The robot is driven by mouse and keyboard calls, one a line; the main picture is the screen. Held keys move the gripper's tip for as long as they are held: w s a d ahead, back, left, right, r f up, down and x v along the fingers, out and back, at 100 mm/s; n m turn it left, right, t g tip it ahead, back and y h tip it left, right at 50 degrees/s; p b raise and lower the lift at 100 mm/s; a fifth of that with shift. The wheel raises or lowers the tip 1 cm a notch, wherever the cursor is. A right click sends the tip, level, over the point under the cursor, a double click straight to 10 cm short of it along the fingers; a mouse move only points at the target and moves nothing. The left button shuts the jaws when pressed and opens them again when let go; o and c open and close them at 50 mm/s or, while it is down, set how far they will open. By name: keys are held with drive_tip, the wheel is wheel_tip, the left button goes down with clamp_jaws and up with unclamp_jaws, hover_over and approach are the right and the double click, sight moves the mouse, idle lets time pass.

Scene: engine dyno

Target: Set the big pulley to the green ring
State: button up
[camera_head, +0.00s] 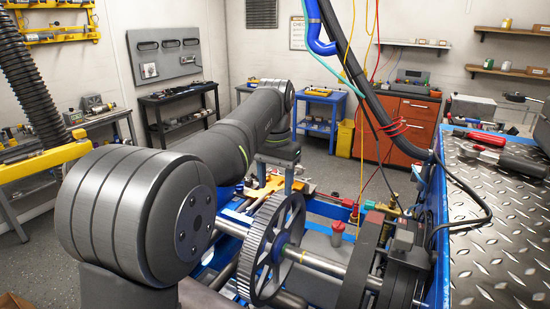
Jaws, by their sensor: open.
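The big pulley (255,248) is a large dark-grey toothed wheel with open spokes. It stands upright on a steel shaft (325,264), with a blue hub at its centre. A thin yellow-green band (302,256) circles the shaft just right of the hub; it looks like the green ring, but it is small. My gripper (288,182) points down behind the pulley, beyond its top rim, and appears apart from it. It is open, and nothing shows between its jaws.
A dark bearing block or machine part (395,270) stands at the shaft's right end. Hanging cables (395,110) and coloured wires pass above it. A diamond-plate bench (500,230) with red-handled tools fills the right. A red-capped part (337,232) stands behind the shaft.

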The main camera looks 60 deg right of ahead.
wheel_tip(320, 180, up, 7)
hover_over(277, 217)
drive_tip(key=w+d, duration=0.2)
drive_tip(key=shift+s, duration=0.15)
drive_tip(key=shift+f, duration=0.15)
wheel_tip(277, 217, down, 17)
drive_tip(key=shift+f, duration=0.1)
drive_tip(key=shift+s+d, duration=0.1)
drive_tip(key=shift+s, duration=0.2)
idle(0.5)
